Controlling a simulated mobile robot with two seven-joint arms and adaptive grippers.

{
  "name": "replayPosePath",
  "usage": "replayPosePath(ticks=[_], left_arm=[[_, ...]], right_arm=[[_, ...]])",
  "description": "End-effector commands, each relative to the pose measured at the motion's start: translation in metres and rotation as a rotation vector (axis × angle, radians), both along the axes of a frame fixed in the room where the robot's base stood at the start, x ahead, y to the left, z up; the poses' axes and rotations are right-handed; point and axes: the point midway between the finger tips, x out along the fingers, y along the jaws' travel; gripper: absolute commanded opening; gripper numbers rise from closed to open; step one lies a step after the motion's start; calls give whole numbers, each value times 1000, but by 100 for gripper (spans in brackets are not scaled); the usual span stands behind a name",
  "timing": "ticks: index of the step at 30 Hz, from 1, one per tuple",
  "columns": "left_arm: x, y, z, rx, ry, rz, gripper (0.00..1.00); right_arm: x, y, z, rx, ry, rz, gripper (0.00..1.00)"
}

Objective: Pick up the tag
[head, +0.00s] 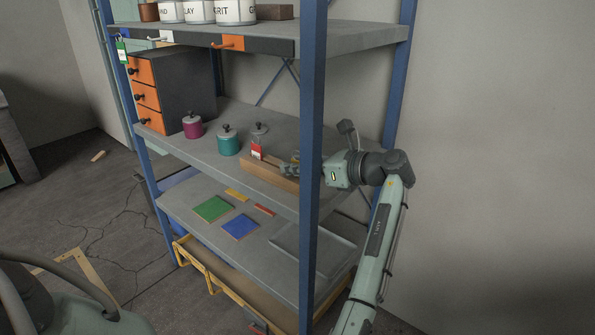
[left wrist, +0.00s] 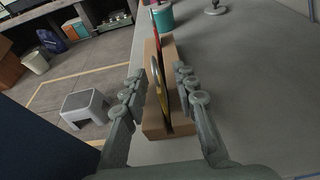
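A wooden block (head: 262,170) lies on the middle shelf near its front edge. A red-and-white tag (head: 257,151) stands upright in it; in the left wrist view its red edge (left wrist: 156,32) shows at the far end. A second thin, upright piece with a yellow edge (left wrist: 163,103) and a grey ring stands nearer in the block, seen edge-on. My left gripper (head: 290,168) is at the block's right end, partly behind the blue post. In the left wrist view the left gripper (left wrist: 160,92) is open, its fingers on either side of the yellow-edged piece, apart from it. My right gripper is not in view.
A blue post (head: 312,130) stands in front of my gripper. A drawer cabinet (head: 170,90) stands further left. A green-and-white tag (head: 122,52) hangs at the upper shelf.

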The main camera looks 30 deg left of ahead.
Motion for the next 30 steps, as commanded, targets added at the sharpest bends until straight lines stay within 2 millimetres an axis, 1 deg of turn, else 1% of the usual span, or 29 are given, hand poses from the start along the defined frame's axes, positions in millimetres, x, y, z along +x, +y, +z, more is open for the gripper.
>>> replayPosePath(ticks=[4,5,11,12,23,26,30], left_arm=[[0,-1,0,-1,0,-1,28],[0,-1,0,-1,0,-1,26],[0,-1,0,-1,0,-1,1],[0,-1,0,-1,0,-1,0],[0,-1,1,-1,0,-1,0],[0,-1,4,0,-2,-2,0],[1,-1,17,0,-4,-1,0]], right_arm=[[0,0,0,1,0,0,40],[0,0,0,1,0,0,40],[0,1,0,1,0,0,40],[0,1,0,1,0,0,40],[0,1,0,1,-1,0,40],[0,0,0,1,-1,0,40],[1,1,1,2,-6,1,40]])
